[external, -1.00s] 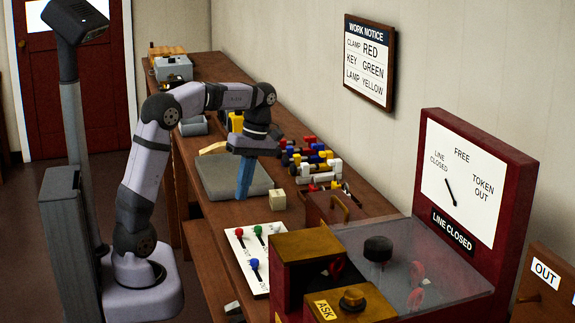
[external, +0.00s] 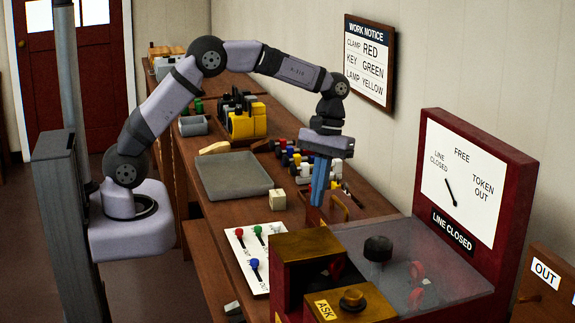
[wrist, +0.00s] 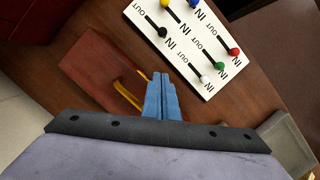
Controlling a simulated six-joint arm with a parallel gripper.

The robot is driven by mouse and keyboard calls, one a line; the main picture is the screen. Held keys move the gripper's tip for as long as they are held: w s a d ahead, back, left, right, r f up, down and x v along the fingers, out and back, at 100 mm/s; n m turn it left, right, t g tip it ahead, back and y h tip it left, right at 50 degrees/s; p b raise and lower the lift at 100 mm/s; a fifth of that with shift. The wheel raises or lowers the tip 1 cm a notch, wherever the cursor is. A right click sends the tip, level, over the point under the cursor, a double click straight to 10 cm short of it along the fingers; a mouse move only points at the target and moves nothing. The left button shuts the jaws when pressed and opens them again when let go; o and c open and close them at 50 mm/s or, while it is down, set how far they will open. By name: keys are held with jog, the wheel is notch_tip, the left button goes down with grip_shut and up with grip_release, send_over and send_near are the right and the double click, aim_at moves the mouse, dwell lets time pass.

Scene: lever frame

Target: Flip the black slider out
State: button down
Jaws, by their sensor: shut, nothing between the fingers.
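The white slider panel (external: 239,240) lies on the bench. In the wrist view, the panel (wrist: 187,38) is at the top, with several coloured knobs in slots marked IN and OUT. The black slider knob (wrist: 162,32) sits at the IN end of its slot, at the panel's left side. In the external view I cannot make out the black knob. My gripper (external: 317,199) has its blue fingers shut and pointing down near a brown box with a brass handle. In the wrist view, my gripper (wrist: 162,76) is empty and apart from the panel.
The brown box (wrist: 104,70) has a raised brass handle (wrist: 127,96) close to my fingers. The red cabinet with a brass top (external: 306,245) stands beside the panel. A grey tray (external: 232,180) and a pale cube (external: 277,200) lie farther back.

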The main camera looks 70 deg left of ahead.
jog(key=shift+w+d, duration=0.1)
jog(key=shift+d, duration=0.3)
jog(key=shift+f, duration=0.1)
jog(key=p+x, duration=0.2)
jog(key=x, duration=0.7)
jog(key=shift+s+f+p, duration=0.25)
jog(key=shift+p, duration=0.15)
jog(key=shift+s+d+p, duration=0.75)
jog(key=shift+s+d, duration=0.15)
jog(key=shift+s, duration=0.2)
jog(key=shift+s+d+f, duration=0.15)
jog(key=shift+s+d, duration=0.2)
jog(key=shift+s, duration=0.1)
